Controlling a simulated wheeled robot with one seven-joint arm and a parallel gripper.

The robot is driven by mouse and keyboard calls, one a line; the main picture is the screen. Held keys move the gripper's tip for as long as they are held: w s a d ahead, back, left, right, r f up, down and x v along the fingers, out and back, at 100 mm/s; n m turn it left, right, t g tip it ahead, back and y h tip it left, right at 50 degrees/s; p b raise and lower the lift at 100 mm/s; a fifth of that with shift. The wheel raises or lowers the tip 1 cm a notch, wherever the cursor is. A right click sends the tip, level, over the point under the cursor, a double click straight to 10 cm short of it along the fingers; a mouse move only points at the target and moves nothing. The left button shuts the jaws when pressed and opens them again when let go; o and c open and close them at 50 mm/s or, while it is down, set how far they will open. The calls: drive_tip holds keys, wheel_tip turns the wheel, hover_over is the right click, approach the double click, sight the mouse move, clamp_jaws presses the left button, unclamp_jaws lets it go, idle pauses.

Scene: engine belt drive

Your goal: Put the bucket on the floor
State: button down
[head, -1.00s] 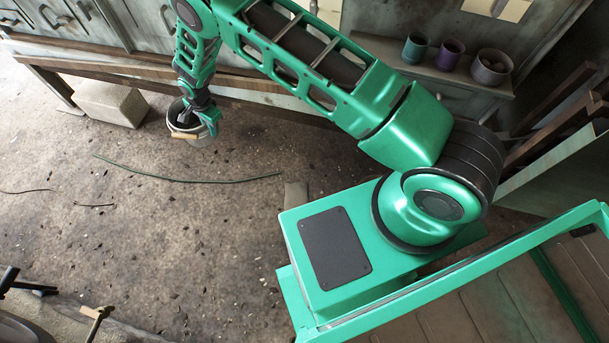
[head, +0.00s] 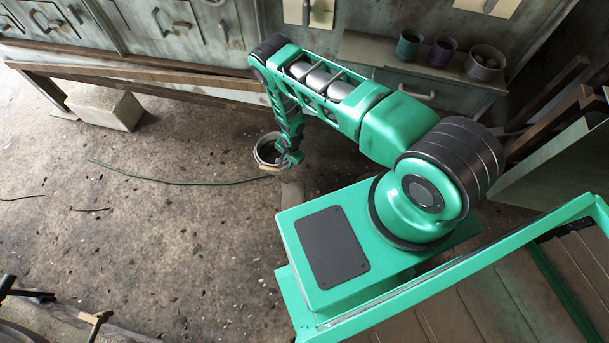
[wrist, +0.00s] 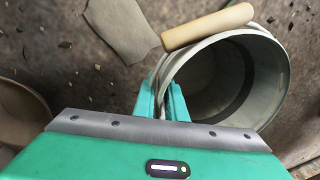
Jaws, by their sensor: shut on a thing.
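The bucket (head: 263,158) is a grey metal pail, seen near the middle of the head view below my forearm. In the wrist view the bucket (wrist: 245,85) is open towards the camera and looks empty, with a pale wooden handle grip (wrist: 208,27) lying across its far rim. My gripper (wrist: 165,103) is shut on the bucket's near-left rim, and it also shows in the head view (head: 287,160). The bucket is low over the floor (head: 180,230); I cannot tell whether its base touches.
A thin dark cable (head: 180,182) lies on the floor left of the bucket. A flat grey scrap (wrist: 122,28) lies beside it. A pale block (head: 105,108) stands by the cabinets (head: 170,35). Small pots (head: 445,50) sit on a counter. Open floor spreads at left.

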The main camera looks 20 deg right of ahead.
drive_tip(key=shift+s+d+f, duration=0.8)
drive_tip(key=shift+d+f, duration=0.9)
drive_tip(key=shift+f, duration=0.1)
drive_tip(key=shift+s+d+f, duration=0.75)
drive_tip(key=shift+d+f, duration=0.95)
drive_tip(key=shift+f, duration=0.05)
drive_tip(key=shift+s+d+f, duration=0.8)
drive_tip(key=shift+d+f, duration=0.9)
drive_tip(key=shift+f, duration=0.1)
drive_tip(key=c, duration=1.8)
unclamp_jaws()
wheel_tip(320, 180, up, 12)
drive_tip(key=s, duration=0.1)
drive_tip(key=shift+s+d, duration=0.2)
drive_tip(key=shift+d, duration=0.2)
